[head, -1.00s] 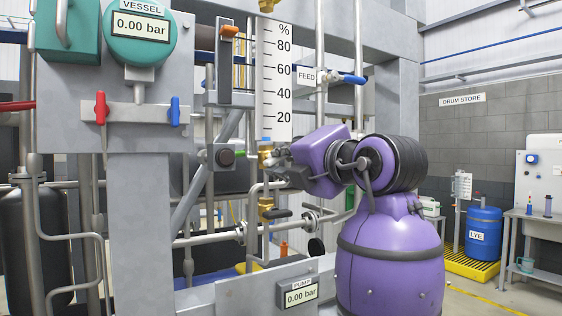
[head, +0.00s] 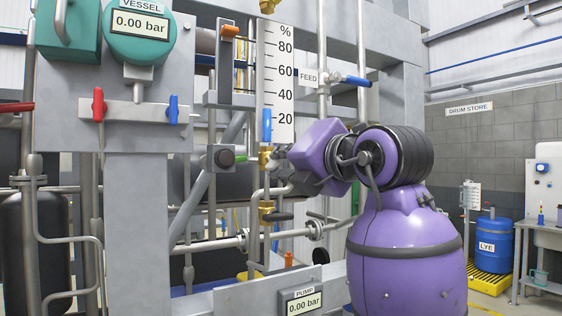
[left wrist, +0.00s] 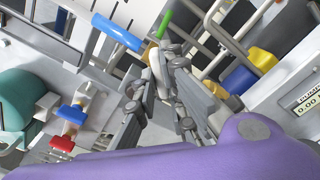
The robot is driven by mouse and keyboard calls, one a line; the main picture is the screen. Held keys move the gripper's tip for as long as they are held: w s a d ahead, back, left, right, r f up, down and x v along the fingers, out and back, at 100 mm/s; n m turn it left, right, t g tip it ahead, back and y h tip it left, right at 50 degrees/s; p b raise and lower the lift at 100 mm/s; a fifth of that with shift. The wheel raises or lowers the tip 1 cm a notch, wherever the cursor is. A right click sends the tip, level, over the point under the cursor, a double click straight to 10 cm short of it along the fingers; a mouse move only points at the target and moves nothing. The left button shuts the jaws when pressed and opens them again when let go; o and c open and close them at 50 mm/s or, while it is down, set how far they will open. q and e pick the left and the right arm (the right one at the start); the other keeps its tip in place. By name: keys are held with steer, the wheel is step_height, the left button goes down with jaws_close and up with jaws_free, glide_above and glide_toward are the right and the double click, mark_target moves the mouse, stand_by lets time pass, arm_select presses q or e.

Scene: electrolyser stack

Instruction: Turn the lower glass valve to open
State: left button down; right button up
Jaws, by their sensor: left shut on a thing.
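The gauge glass with a blue column (head: 267,125) stands beside the white percent scale (head: 284,80). The column's top is a little above the 20 mark. The brass lower glass valve (head: 264,158) sits at the foot of the glass. The exact lever angle is hard to tell. My right gripper is out of view.
Another brass valve (head: 266,208) with a dark handle is below. Red (head: 98,105) and blue (head: 173,109) handles are on the panel at left, under the vessel gauge (head: 138,37). Steel pipes (head: 215,240) crowd the frame. A pump display (head: 302,302) is below.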

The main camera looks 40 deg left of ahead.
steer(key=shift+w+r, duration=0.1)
arm_select(q)
steer(key=n+b, duration=0.2)
steer(key=n, duration=0.2)
steer(key=shift+n, duration=0.3)
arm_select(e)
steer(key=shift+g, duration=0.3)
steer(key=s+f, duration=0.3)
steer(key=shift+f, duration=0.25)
